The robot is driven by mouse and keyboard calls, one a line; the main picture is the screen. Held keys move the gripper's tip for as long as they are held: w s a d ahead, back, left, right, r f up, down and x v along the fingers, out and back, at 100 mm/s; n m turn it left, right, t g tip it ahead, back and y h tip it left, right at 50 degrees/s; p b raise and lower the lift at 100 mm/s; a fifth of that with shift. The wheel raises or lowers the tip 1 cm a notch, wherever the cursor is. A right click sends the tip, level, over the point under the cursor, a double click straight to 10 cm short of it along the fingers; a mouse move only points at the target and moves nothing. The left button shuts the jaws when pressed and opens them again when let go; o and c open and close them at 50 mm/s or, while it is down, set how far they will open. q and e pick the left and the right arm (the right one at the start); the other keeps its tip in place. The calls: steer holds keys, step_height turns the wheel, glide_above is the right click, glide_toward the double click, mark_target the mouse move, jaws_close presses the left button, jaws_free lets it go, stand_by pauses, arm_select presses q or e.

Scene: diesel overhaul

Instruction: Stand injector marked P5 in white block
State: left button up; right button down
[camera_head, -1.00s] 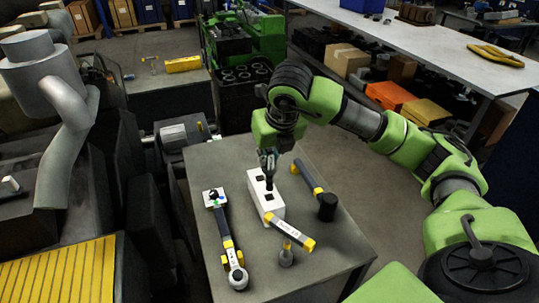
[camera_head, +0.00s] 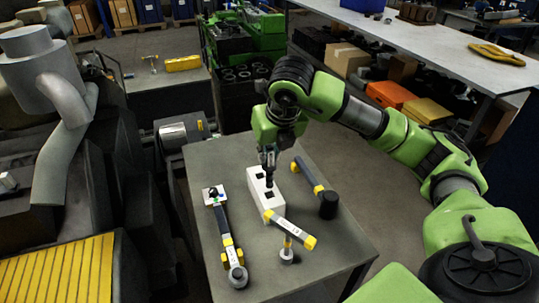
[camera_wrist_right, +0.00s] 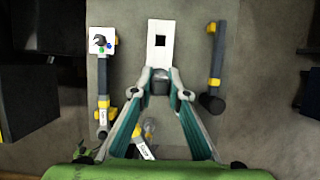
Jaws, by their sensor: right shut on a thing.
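The white block (camera_head: 277,205) stands on the grey table with dark square holes in its top; one hole and the block's top (camera_wrist_right: 160,27) show in the wrist view. My right gripper (camera_head: 268,160) points down over the block. It is shut on a slim dark grey piece, taken as the injector (camera_head: 269,181), which looks upright. The piece's lower end is at the block's top; I cannot tell whether it has entered a hole. In the wrist view the fingers (camera_wrist_right: 160,84) close around its grey end (camera_wrist_right: 160,74). No P5 mark is readable. My left gripper is not in view.
A labelled yellow-and-grey handle (camera_head: 290,229) lies close in front, beside a small metal piece (camera_head: 287,257). The table's front is mostly clear.

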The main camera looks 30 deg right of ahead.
mark_target(271, 180)
stand_by(0.4)
steer(key=shift+f+b, duration=4.85)
steer(key=shift+f, duration=0.2)
steer(key=c, duration=1.9)
jaws_free()
steer(key=shift+s+r, duration=0.1)
steer(key=shift+r, duration=0.25)
steer(key=v, duration=1.1)
steer(key=shift+s+r, duration=0.15)
